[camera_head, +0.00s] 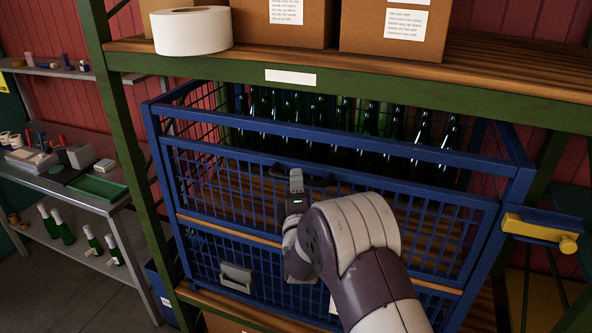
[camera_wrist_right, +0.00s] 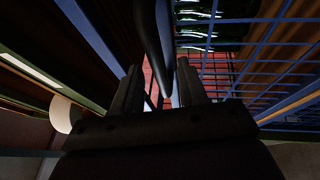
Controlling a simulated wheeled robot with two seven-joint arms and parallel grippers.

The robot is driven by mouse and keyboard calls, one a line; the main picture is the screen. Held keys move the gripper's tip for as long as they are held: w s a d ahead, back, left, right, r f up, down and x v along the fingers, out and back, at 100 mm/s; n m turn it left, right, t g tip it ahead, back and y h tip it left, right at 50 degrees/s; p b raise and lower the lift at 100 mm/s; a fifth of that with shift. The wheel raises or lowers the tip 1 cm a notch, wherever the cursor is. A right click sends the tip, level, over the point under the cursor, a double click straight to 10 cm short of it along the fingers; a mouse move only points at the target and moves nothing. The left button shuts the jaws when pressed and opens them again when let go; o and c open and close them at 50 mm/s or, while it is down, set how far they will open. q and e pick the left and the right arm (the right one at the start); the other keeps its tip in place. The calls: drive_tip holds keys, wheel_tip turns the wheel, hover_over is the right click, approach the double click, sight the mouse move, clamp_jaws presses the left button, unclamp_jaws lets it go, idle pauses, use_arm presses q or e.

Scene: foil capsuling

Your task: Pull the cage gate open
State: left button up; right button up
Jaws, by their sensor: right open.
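The blue mesh cage (camera_head: 330,133) stands on a shelf, with dark green bottles (camera_head: 370,125) inside. Its front gate (camera_head: 225,187) is blue mesh and looks closed. A dark handle (camera_head: 318,181) sits near the gate's top edge, partly hidden by my gripper. My right gripper (camera_head: 296,178) is in front of the gate at this handle. In the right wrist view my open fingers (camera_wrist_right: 160,90) lie on either side of a dark curved bar, the handle (camera_wrist_right: 152,40). I cannot tell whether they touch it. My left gripper is not in view.
A shelf board with cardboard boxes (camera_head: 395,28) and a white roll (camera_head: 190,32) lies above the cage. A green upright (camera_head: 128,140) stands at left. A yellow bracket (camera_head: 540,228) juts out at right. A grey latch (camera_head: 237,277) is on the lower panel. A side bench (camera_head: 60,178) stands far left.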

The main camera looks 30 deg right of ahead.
drive_tip(key=shift+x, duration=1.2)
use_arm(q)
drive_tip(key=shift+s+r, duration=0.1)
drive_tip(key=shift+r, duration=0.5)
